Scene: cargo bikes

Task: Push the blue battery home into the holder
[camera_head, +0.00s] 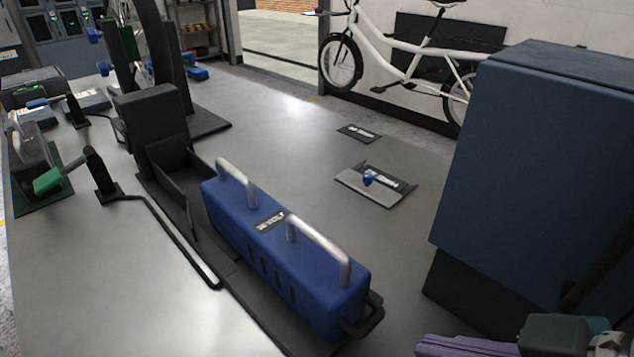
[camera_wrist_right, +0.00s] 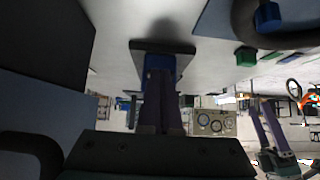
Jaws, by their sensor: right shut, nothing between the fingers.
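The blue battery (camera_head: 285,255) lies lengthwise on the long dark holder (camera_head: 160,140), with two silver handles on top and a black loop at its near end. A gap shows between its far end and the holder's upright block. My right gripper (camera_head: 428,346) is low at the right, to the right of the battery's near end and apart from it. Its purple fingers are shut and empty; they also show mid-frame in the right wrist view (camera_wrist_right: 160,100). What looks like my left gripper (camera_wrist_right: 263,105) shows at that view's right; its jaws are unclear.
A big blue box on a dark base (camera_head: 540,160) stands close on the right. A flat plate with a blue knob (camera_head: 370,195) lies beyond the battery. A green-handled fixture (camera_head: 50,180) and a thin black rod are on the left. Bench between battery and box is clear.

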